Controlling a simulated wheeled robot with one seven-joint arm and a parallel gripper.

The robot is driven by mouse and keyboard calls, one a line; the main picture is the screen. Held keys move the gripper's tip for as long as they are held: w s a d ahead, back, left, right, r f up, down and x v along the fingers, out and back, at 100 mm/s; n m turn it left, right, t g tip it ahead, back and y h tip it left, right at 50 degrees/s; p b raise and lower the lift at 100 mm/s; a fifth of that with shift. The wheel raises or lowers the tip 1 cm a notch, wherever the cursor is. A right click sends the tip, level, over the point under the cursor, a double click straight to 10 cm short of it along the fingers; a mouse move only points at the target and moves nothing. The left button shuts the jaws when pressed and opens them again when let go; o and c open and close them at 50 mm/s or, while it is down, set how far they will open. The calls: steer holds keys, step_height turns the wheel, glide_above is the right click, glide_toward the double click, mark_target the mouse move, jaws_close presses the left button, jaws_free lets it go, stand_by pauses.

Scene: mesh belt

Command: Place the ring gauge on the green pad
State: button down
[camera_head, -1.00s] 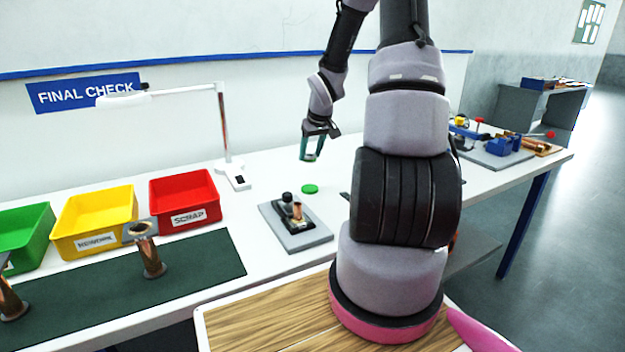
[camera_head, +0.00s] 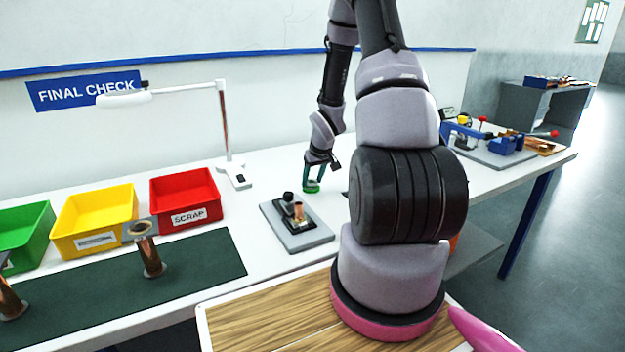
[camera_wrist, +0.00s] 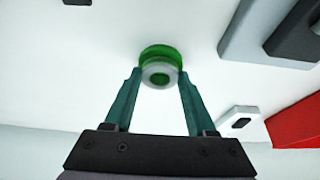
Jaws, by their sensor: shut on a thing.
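The ring is too small to make out there. I cannot tell whether the ring touches the pad.
A grey plate with a black knob and copper piece (camera_head: 297,226) lies just in front of the pad. A red scrap bin (camera_head: 184,188) and a lamp base (camera_head: 236,177) stand to the left. The white table behind the pad is clear.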

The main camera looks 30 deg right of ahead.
steer(key=shift+c, duration=1.1)
jaws_free()
steer(key=shift+f, duration=0.1)
steer(key=shift+r, duration=0.4)
steer(key=s+a+r+m+h, duration=0.15)
steer(key=s+r, duration=0.25)
steer(key=r, duration=0.5)
steer(key=s+a+r, duration=0.2)
steer(key=s+r, duration=0.1)
steer(key=r, duration=0.5)
steer(key=s+a+r+m, duration=0.15)
steer(key=s+r, duration=0.25)
steer(key=r, duration=0.5)
steer(key=s+a+r+t+y, duration=0.1)
steer(key=s+a+r, duration=0.4)
steer(key=s, duration=0.2)
steer(key=s+a+r+m+t+y, duration=0.1)
steer(key=s+a+r+y, duration=0.1)
steer(key=s+a+r, duration=0.3)
steer(key=s+r, duration=0.1)
steer(key=s, duration=0.2)
steer(key=shift+a+r+m, duration=0.25)
steer(key=shift+a+m, duration=0.05)
